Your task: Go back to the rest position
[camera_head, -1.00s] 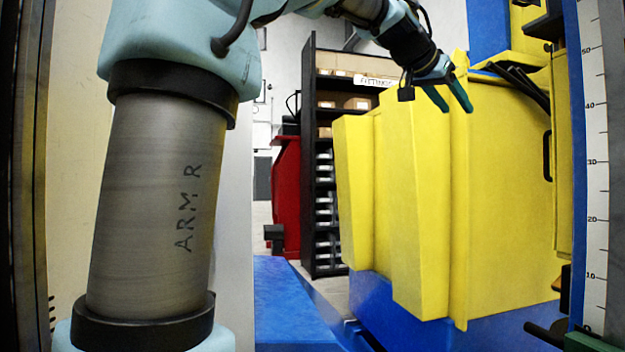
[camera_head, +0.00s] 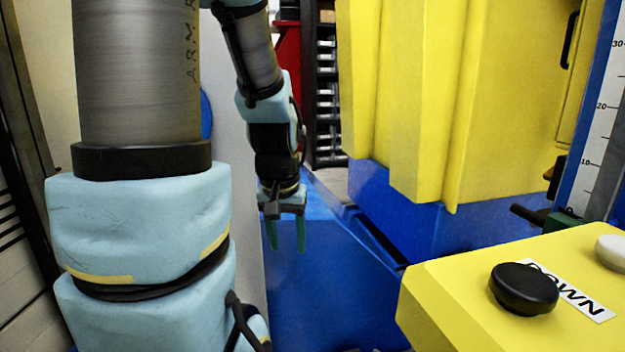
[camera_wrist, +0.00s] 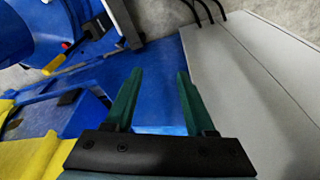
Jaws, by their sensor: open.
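My gripper (camera_head: 286,236) hangs pointing down, left of the picture's middle in the head view. Its two green fingers are apart with nothing between them. A blue surface lies behind the fingers in that view. In the wrist view the fingers of my gripper (camera_wrist: 155,100) are also apart and empty, over a blue floor-like surface (camera_wrist: 158,62). My arm comes down from the top left in the head view.
A yellow control box with a black button (camera_head: 524,288) marked DOWN and a white button (camera_head: 612,252) stands at the lower right. A yellow machine body (camera_head: 420,100) on a blue base (camera_head: 400,215) fills the right. A pale panel (camera_wrist: 250,85) is close to the fingers' right.

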